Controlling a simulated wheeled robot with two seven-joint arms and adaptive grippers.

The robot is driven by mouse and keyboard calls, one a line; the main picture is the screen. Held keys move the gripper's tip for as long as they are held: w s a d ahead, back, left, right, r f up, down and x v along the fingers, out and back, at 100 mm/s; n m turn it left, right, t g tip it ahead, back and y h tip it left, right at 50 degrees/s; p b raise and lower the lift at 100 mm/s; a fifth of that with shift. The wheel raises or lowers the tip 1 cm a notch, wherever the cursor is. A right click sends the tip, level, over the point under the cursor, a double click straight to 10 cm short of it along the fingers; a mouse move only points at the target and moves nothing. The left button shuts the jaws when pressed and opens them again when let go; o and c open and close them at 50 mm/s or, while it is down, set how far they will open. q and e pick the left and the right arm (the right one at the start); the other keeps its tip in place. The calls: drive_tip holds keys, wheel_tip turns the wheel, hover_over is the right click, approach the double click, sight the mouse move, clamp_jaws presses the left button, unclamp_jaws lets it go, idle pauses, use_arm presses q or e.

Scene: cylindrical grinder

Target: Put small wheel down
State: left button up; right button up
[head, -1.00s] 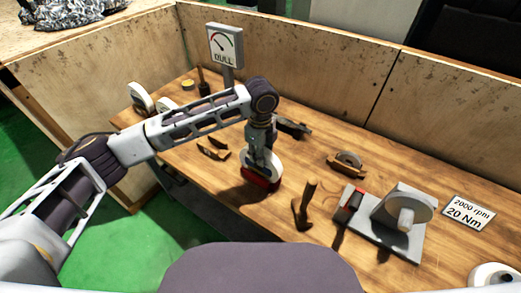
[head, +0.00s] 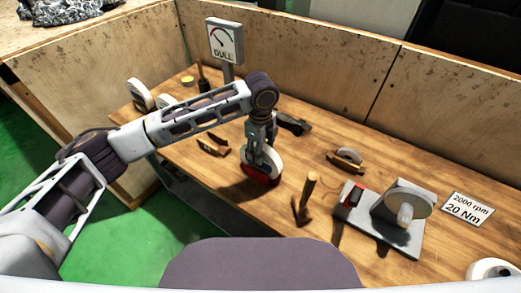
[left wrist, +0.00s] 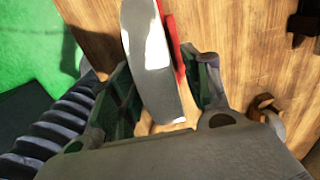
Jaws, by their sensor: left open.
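The small wheel (head: 271,160) is a white-grey disc with a red part (head: 258,179) at its base. In the head view it stands upright at the table's front edge, seemingly touching the wood. My left gripper (head: 259,150) is over it, pointing down. In the left wrist view the wheel (left wrist: 150,65) stands between the two dark green fingers of the open gripper (left wrist: 165,85), with a gap visible beside the left finger. Whether the right finger touches the red side is unclear. My right gripper is not in view.
A hammer (head: 306,198) and a grinder (head: 398,215) are to the right on the wooden table (head: 300,150). A brown tool (head: 346,160) and a dark tool (head: 293,124) lie behind. More wheels (head: 141,94) and a DULL gauge (head: 224,41) are at the back left.

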use_arm(q)
drive_tip(key=shift+r, duration=0.65)
wheel_tip(320, 180, up, 9)
drive_tip(key=shift+r, duration=0.85)
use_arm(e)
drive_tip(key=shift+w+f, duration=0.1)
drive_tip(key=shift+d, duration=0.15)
